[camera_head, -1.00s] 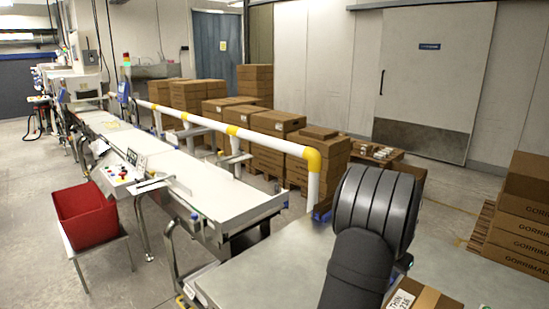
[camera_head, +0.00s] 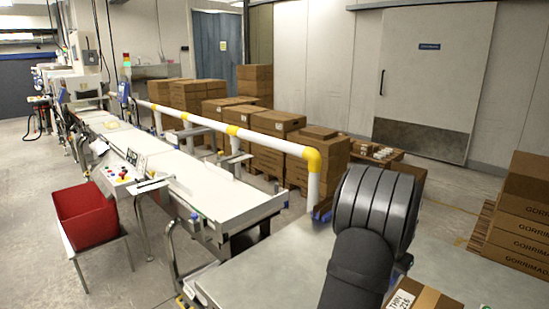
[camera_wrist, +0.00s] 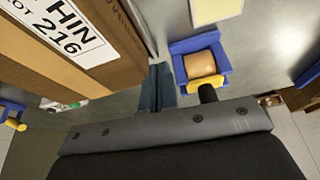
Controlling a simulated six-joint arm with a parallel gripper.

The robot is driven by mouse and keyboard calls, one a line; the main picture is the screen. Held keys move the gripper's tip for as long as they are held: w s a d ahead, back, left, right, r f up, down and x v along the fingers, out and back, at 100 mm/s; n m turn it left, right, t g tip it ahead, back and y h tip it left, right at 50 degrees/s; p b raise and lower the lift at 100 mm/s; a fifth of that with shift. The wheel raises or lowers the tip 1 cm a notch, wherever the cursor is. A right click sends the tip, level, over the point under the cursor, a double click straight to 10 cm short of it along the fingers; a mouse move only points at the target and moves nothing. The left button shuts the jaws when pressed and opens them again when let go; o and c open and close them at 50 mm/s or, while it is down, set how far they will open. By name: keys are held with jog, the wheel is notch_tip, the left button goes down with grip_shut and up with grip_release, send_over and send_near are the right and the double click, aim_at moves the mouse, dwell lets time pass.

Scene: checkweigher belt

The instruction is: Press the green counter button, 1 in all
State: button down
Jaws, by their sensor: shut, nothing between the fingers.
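My gripper (camera_wrist: 157,72) shows in the wrist view with its grey-blue fingers together and nothing between them. It is beside a cardboard box (camera_wrist: 112,62) with a white label, and left of a blue holder (camera_wrist: 220,80) with a tan block in it. A small green patch on something white (camera_wrist: 78,104) shows left of the gripper, below the box; I cannot tell whether it is the green counter button. In the head view a small green spot (camera_head: 485,306) shows at the bottom edge, partly cut off. My arm hides my gripper there.
A grey table (camera_head: 270,270) lies under my arm, with the labelled box (camera_head: 427,300) at its front. A yellow-and-white rail (camera_head: 270,140) runs beside the conveyor (camera_head: 225,197). A control panel (camera_head: 118,178) with several coloured buttons and a red bin (camera_head: 86,217) are at left.

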dwell(0.7)
jog(key=s+d+r+m+t+h, duration=0.1)
jog(key=s+d, duration=0.3)
jog(key=d, duration=0.5)
jog(key=s+d+r+m+t, duration=0.2)
jog(key=s+d+r+m, duration=0.1)
jog(key=d, duration=0.5)
jog(key=s+d+r+m+t+h, duration=0.1)
jog(key=s+d, duration=0.3)
jog(key=d, duration=0.5)
jog(key=shift+s+d+r+m+h, duration=0.3)
jog(key=shift+s+d+r+m, duration=0.1)
jog(key=shift+m, duration=0.5)
jog(key=shift+w+f, duration=0.1)
jog(key=shift+f, duration=4.3)
jog(key=shift+f, duration=0.15)
jog(key=shift+f, duration=0.3)
